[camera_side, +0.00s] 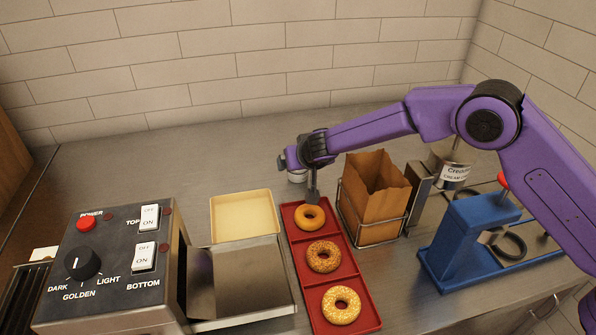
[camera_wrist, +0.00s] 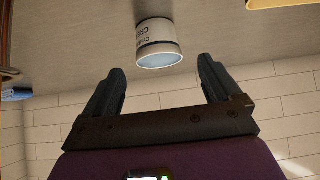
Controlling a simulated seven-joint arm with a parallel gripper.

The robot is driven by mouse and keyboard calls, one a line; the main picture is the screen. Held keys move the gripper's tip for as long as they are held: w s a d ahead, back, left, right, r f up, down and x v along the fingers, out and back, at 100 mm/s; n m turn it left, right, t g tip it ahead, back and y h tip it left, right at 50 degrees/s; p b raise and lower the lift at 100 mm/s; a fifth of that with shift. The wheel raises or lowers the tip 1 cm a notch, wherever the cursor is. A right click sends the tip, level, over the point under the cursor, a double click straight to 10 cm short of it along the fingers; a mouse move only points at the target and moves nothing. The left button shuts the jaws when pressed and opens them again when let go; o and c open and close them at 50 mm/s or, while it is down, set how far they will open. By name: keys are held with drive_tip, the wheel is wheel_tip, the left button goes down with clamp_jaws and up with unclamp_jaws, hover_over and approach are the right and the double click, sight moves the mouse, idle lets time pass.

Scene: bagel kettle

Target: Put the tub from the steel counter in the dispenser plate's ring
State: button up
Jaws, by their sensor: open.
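The tub (camera_wrist: 157,45) is a small white cup with dark lettering and a dark band. In the wrist view it is on the grey counter, beyond my open fingertips (camera_wrist: 161,66) and roughly centred between them, not gripped. In the side view only a bit of the white tub (camera_side: 297,177) shows behind my gripper (camera_side: 312,197), which is just above the far end of the red tray. A steel dispenser (camera_side: 453,170) with a cream label stands at the back right, partly hidden by my arm. I cannot make out its plate's ring clearly.
A red tray (camera_side: 294,249) holds three bagels. A paper bag (camera_side: 375,190) in a wire rack stands right of it. A blue device (camera_side: 462,236) with a black ring (camera_side: 508,244) is at right. A toaster (camera_side: 115,265) and cream tray (camera_side: 243,216) are left. The back-left counter is clear.

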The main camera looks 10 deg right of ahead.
drive_tip(key=shift+x, duration=2.7)
drive_tip(key=c, duration=1.2)
drive_tip(key=shift+o, duration=0.2)
